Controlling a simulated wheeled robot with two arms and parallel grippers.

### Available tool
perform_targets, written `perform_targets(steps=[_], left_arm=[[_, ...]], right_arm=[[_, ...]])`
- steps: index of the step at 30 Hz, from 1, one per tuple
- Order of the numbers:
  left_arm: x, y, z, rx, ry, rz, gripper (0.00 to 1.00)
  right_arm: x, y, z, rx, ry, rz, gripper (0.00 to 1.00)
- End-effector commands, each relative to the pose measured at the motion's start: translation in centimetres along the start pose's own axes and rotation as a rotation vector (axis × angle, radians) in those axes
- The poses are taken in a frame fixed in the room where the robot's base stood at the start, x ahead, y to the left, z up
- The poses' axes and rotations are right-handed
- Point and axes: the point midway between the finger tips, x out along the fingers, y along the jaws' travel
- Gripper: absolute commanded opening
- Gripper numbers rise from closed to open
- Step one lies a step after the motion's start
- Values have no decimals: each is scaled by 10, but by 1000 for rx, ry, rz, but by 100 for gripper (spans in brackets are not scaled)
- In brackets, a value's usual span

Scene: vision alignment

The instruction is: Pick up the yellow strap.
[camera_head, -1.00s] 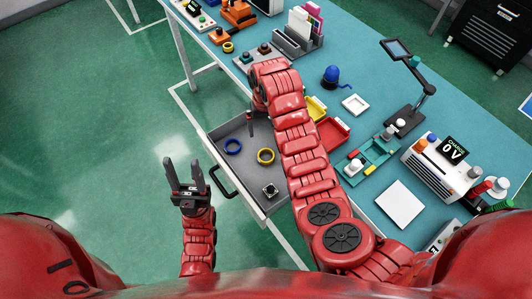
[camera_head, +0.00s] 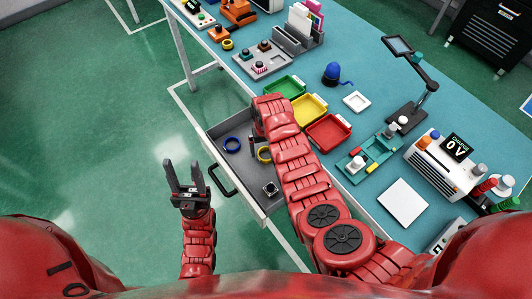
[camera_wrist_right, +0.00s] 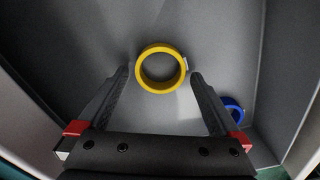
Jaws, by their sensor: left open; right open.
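The yellow strap (camera_head: 264,154) is a round ring lying in the open grey drawer (camera_head: 229,130). In the right wrist view the yellow strap (camera_wrist_right: 161,67) lies on the drawer floor just beyond and between my spread fingertips. My right gripper (camera_wrist_right: 160,75) is open and empty over the drawer. My left gripper (camera_head: 184,165) is open and empty, left of the drawer and over the floor.
A blue ring (camera_head: 232,144) lies near the yellow one and shows in the right wrist view (camera_wrist_right: 233,109). Green, yellow and red trays (camera_head: 329,131) stand on the bench. Drawer walls surround my right gripper.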

Motion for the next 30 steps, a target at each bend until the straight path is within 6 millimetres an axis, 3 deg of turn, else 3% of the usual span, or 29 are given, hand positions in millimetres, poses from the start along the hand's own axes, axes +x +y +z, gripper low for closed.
perform_targets(steps=[11, 14, 24, 30], left_arm=[[1, 0, 0, 0, 0, 0, 50], [1, 0, 0, 0, 0, 0, 50], [1, 0, 0, 0, 0, 0, 50], [1, 0, 0, 0, 0, 0, 50]], right_arm=[[7, 0, 0, -1, 2, 1, 100], [7, 0, 0, 0, 2, 1, 86], [8, 0, 0, 0, 2, 1, 24], [8, 0, 0, 0, 2, 1, 22]])
